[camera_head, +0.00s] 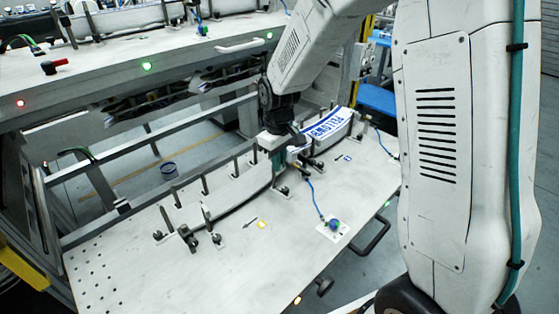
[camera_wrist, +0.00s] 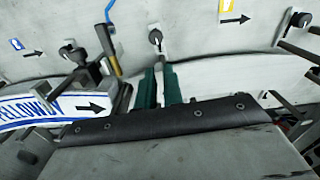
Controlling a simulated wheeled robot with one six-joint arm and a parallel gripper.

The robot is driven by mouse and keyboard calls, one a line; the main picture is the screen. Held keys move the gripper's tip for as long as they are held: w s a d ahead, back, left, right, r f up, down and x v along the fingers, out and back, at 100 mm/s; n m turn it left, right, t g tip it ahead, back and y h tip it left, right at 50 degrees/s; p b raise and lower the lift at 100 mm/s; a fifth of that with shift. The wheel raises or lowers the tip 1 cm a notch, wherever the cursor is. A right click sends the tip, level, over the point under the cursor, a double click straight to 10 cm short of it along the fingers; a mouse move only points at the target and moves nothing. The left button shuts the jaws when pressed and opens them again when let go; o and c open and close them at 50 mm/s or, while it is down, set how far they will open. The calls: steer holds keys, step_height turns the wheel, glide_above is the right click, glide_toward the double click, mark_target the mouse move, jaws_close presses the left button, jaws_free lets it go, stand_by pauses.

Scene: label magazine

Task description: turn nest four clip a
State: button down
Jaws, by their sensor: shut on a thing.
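My gripper (camera_head: 277,163) points down at the middle of the white workbench, over the row of curved nests. Its two teal fingers (camera_wrist: 160,86) are shut on a clip (camera_wrist: 155,38), whose round dark end and thin stem show just beyond the fingertips. The fingers hide part of the clip, and I cannot read which nest number or letter it carries. A curved part with a blue and white label (camera_head: 332,122) sits in the nest to the right; its label also shows at the left of the wrist view (camera_wrist: 50,106).
Other dark clips (camera_head: 187,236) and upright posts (camera_head: 205,185) stand along the nests to the left. A blue-knobbed device (camera_head: 334,224) with a blue cable sits near the front edge. A shelf with lights (camera_head: 147,66) runs behind. The bench's left front (camera_head: 130,280) is mostly clear.

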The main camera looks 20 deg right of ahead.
steer(key=shift+w+a+m, duration=0.15)
steer(key=shift+a+m, duration=0.3)
steer(key=shift+m, duration=2.5)
steer(key=shift+w+a+m, duration=0.1)
steer(key=shift+a+m, duration=0.4)
steer(key=shift+m, duration=2.4)
steer(key=shift+w+a+m, duration=0.15)
steer(key=shift+a+m, duration=0.3)
steer(key=shift+m, duration=2.5)
steer(key=c, duration=1.5)
jaws_free()
step_height(320, 180, up, 8)
steer(key=shift+f, duration=0.1)
